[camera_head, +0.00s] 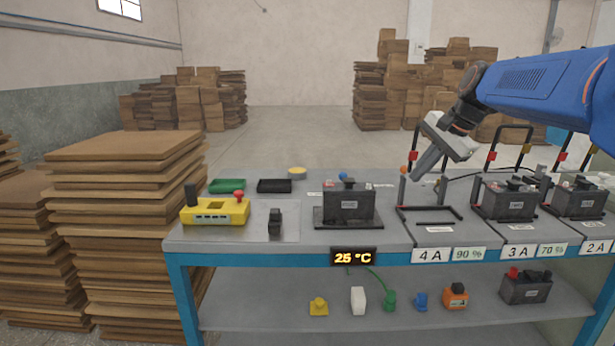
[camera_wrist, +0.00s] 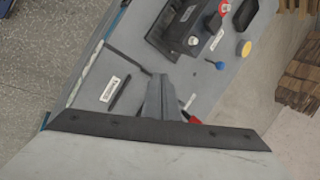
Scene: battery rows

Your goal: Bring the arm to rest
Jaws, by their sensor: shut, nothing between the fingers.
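My blue arm reaches in from the right in the head view. My gripper (camera_head: 416,176) is shut and empty, tilted down to the left. It appears over the back of the empty black holder (camera_head: 430,222) labelled 4 A, clear of the batteries. In the wrist view the closed fingers (camera_wrist: 163,92) point toward the grey tabletop, with nothing between them. Whether the fingertips touch anything is hard to tell.
A dark battery (camera_head: 346,204) stands left of the empty holder. More batteries (camera_head: 507,203) sit in holders on the right. A yellow device (camera_head: 214,212) is on the bench's left end. Upright black handles (camera_head: 514,137) rise near my arm. The lower shelf (camera_head: 250,316) holds small items.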

